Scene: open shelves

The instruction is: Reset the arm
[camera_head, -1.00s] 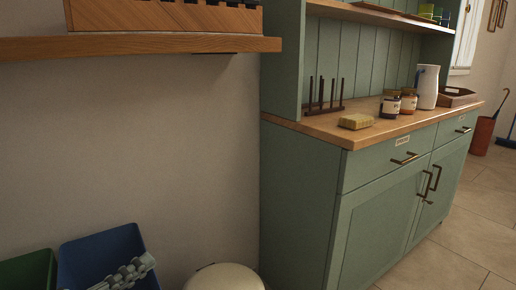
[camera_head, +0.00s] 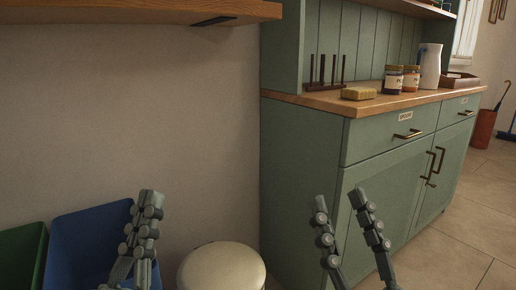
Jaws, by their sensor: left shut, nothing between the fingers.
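My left gripper (camera_head: 150,198) is at the lower left of the head view, in front of the blue bin's right side, with its fingers together and nothing between them. My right gripper (camera_head: 339,200) is at the lower middle, in front of the green cabinet (camera_head: 300,160). Its two fingers point up and stand apart, with nothing between them. The arms behind both grippers are mostly below the picture's edge.
A blue bin (camera_head: 85,240) and a green bin (camera_head: 20,255) stand at the lower left. A round cream lid (camera_head: 222,268) is between the grippers. A wooden shelf (camera_head: 120,12) crosses the upper left. A sponge (camera_head: 358,93), jars (camera_head: 393,80) and a white pitcher (camera_head: 430,66) stand on the counter.

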